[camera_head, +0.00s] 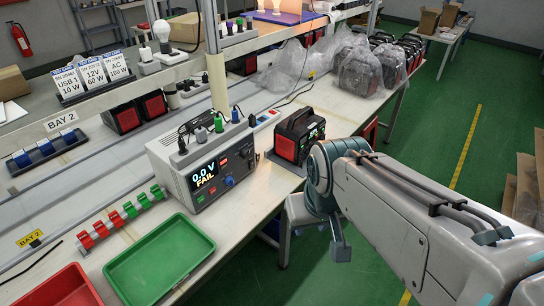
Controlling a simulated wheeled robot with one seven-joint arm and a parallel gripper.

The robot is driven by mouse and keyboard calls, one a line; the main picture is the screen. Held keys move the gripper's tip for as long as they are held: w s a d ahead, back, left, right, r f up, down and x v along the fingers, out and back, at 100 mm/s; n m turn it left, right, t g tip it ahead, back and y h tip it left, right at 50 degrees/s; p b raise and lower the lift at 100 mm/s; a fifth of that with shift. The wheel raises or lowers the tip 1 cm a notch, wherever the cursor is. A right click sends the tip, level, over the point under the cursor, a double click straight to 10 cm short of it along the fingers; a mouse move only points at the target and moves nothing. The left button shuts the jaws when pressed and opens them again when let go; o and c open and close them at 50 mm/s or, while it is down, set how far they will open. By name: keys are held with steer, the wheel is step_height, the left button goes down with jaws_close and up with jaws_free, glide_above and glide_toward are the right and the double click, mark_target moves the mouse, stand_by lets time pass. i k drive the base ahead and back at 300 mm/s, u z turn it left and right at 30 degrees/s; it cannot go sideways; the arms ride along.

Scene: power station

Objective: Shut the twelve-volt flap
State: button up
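A black power station (299,134) with a red side panel (285,149) stands on the workbench at the centre. Small green marks show on its right part, which my wrist partly borders. The twelve-volt flap is too small to make out, and I cannot tell whether it stands open. My arm reaches in from the lower right, its wrist just right of the power station. My gripper (341,250) hangs below the wrist, beyond the bench's front edge and apart from the power station. Its fingers are too unclear to tell open from shut.
A grey tester (205,165) reading "0.0 V FAIL" stands left of the power station. A green tray (160,258) and a red tray (58,290) lie at the front left. Bagged units (359,70) stand behind.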

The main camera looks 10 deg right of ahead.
mark_target(294, 135)
steer(key=u, duration=0.25)
steer(key=i, duration=0.6)
steer(key=z, duration=1.3)
